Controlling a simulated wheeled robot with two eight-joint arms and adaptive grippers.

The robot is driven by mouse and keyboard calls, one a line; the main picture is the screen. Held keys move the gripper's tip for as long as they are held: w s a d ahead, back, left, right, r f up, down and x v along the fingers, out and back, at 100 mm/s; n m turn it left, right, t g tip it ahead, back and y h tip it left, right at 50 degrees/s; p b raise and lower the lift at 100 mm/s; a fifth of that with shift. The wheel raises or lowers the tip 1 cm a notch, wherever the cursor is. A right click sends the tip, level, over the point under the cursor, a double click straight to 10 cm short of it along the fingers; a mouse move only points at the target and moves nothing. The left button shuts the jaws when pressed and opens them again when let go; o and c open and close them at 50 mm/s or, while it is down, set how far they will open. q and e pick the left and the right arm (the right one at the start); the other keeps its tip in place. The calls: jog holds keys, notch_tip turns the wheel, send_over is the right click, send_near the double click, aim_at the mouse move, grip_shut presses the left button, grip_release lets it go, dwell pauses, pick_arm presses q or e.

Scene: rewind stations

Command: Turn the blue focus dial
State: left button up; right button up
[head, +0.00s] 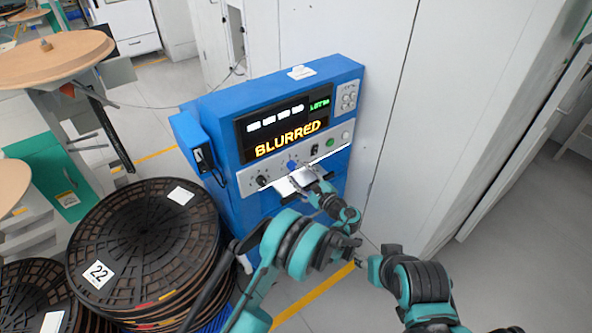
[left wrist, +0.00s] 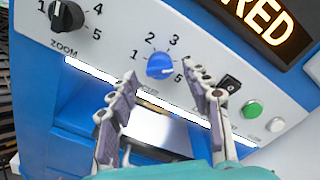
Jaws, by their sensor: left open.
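The blue focus dial (head: 292,165) is on the light control panel of a blue machine (head: 228,195). In the left wrist view the dial (left wrist: 160,65) has numbers around it, with 1 to its left and 5 to its lower right. My left gripper (head: 299,178) is at the panel with its jaws apart. In the left wrist view the fingertips (left wrist: 163,71) lie on either side of the dial, with visible gaps. I cannot tell how far they are from the panel. The label under the dial is partly hidden by a finger.
The display (head: 287,140) reads BLURRED. A black zoom dial (left wrist: 67,15) is left of the blue dial; a black switch (left wrist: 229,84) and green button (left wrist: 252,109) are to its right. Stacked black reels (head: 145,240) stand left of the machine. White cabinets (head: 385,90) stand behind and right.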

pick_arm(q)
jog(key=v, duration=0.5)
jog(key=shift+s+d, duration=0.1)
jog(key=shift+s, duration=0.1)
jog(key=a+r+n+g, duration=0.1)
jog(key=a+r, duration=0.2)
jog(key=a, duration=0.1)
jog(key=s+a+r+n+g+h, duration=0.1)
jog(key=a+r+n+g, duration=0.1)
jog(key=a+r, duration=0.1)
jog(key=s+a+r+n+g+h, duration=0.1)
jog(key=a+r+n, duration=0.1)
jog(key=a, duration=0.4)
jog(key=shift+s+r, duration=0.2)
jog(key=shift+r, duration=0.25)
jog(key=s+a+r+n+g+h, duration=0.25)
jog(key=s+a+n, duration=0.25)
jog(key=s, duration=0.4)
jog(key=s+a+r+n+g+h, duration=0.1)
jog(key=s+a+r+n+h, duration=0.25)
jog(key=s, duration=0.65)
jog(key=s+f+n+h, duration=0.2)
jog(key=s+f+n, duration=0.2)
jog(key=s, duration=0.8)
jog(key=n, duration=0.2)
jog(key=shift+s+a+f+n+h, duration=0.2)
jog(key=shift+s+a+n+h, duration=0.05)
jog(key=shift+a+n+h, duration=0.1)
